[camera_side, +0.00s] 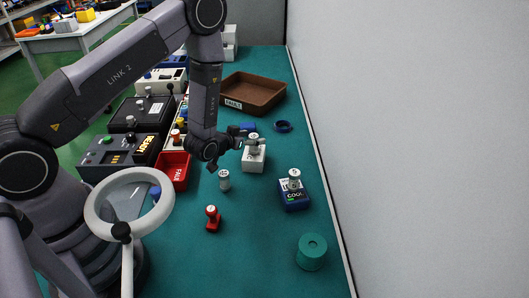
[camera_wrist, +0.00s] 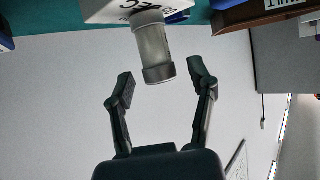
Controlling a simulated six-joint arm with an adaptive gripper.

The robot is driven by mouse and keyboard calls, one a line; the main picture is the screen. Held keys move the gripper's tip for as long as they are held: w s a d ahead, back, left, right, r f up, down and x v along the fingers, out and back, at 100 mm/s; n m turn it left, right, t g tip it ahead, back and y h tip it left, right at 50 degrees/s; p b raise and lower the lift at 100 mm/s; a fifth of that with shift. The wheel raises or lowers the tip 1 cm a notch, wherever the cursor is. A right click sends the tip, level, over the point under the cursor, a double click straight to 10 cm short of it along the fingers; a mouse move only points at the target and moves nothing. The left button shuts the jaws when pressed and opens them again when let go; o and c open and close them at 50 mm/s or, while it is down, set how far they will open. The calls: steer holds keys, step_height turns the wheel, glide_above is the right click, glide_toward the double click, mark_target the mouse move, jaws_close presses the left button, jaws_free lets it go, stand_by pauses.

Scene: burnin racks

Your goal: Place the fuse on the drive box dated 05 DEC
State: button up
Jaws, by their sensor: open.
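A white drive box (camera_side: 254,160) stands on the green mat. A glass fuse with metal caps (camera_side: 253,139) stands upright on top of it. In the wrist view the white box (camera_wrist: 105,12) shows lettering that seems to end in "EC"; the date is not fully readable. The fuse (camera_wrist: 153,48) points out from it. My gripper (camera_side: 243,138) lies level beside this fuse. In the wrist view my gripper (camera_wrist: 161,82) is open, its fingertips on either side of the fuse's free end, with gaps showing and no grip on it.
A dark blue box (camera_side: 293,196) marked "COOL" carries another fuse (camera_side: 294,179). A loose fuse (camera_side: 224,180), a red stamp-like piece (camera_side: 213,218) and a green cylinder (camera_side: 311,252) stand in front. A red bin (camera_side: 174,170), brown tray (camera_side: 254,92) and blue ring (camera_side: 283,126) are nearby. A wall runs right.

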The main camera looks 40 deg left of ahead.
steer(key=v, duration=0.5)
steer(key=shift+s+r, duration=0.1)
steer(key=shift+s, duration=0.2)
step_height(320, 180, up, 10)
steer(key=g, duration=0.2)
glide_above(251, 138)
steer(key=s+d, duration=0.1)
steer(key=s, duration=0.3)
steer(key=s+r+g+h, duration=0.1)
steer(key=s+r, duration=0.4)
steer(key=r, duration=0.5)
steer(key=s+r+g, duration=0.1)
steer(key=s+r, duration=0.2)
steer(key=s, duration=0.4)
steer(key=s+r+m+g, duration=0.1)
steer(key=s+r, duration=0.3)
steer(key=s, duration=0.4)
steer(key=s+r+g, duration=0.2)
steer(key=s+r, duration=0.1)
steer(key=s, duration=0.5)
steer(key=shift+r, duration=0.25)
